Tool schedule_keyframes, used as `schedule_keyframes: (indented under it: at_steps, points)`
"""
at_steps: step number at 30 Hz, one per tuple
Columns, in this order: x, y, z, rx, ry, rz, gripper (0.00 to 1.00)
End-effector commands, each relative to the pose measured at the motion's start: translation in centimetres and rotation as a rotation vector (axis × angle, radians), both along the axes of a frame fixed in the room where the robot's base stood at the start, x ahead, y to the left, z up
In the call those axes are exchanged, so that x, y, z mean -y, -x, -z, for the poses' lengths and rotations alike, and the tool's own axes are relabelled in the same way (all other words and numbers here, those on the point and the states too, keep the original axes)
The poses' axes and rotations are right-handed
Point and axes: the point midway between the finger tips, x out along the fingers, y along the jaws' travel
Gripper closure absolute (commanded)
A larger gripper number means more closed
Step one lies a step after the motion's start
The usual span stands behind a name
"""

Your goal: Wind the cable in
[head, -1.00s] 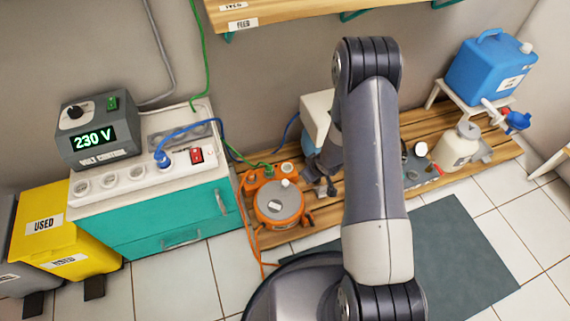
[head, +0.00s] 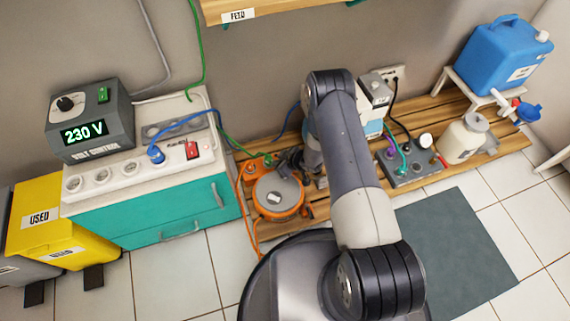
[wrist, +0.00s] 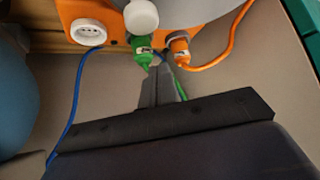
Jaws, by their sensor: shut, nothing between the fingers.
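The cable reel is an orange housing with a grey disc (head: 278,191), standing on the left end of the wooden slatted platform. Its orange cable (head: 250,225) runs down its left side. In the wrist view the orange housing (wrist: 70,10) shows at the top with a white socket (wrist: 88,31), a green plug (wrist: 143,50), an orange plug (wrist: 180,46) and a pale round knob (wrist: 141,17). My gripper (head: 284,164) is at the back of the reel. In the wrist view its fingertips (wrist: 163,68) are together and empty, just below the two plugs; contact cannot be told.
A teal cabinet (head: 160,217) with a power strip and a 230 V control box (head: 88,120) stands left. A grey box with knobs (head: 412,172), a cream bottle (head: 463,140) and a blue canister (head: 505,55) stand right. A shelf edge hangs above.

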Motion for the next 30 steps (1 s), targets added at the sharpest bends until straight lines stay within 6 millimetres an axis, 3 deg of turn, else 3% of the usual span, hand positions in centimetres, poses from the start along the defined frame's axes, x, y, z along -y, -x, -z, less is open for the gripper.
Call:
schedule_keyframes:
  at_steps: [1, 4, 12, 30]
  points:
    - [-0.7, -0.4, 1.3, 0.001, 0.001, -0.003, 1.0]
    - [-1.8, -1.2, 2.7, 0.001, 0.001, -0.003, 1.0]
    - [1.2, 0.9, 2.8, -0.002, 0.001, 0.002, 1.0]
    - [1.7, 1.3, 2.8, 0.0, 0.001, 0.015, 1.0]
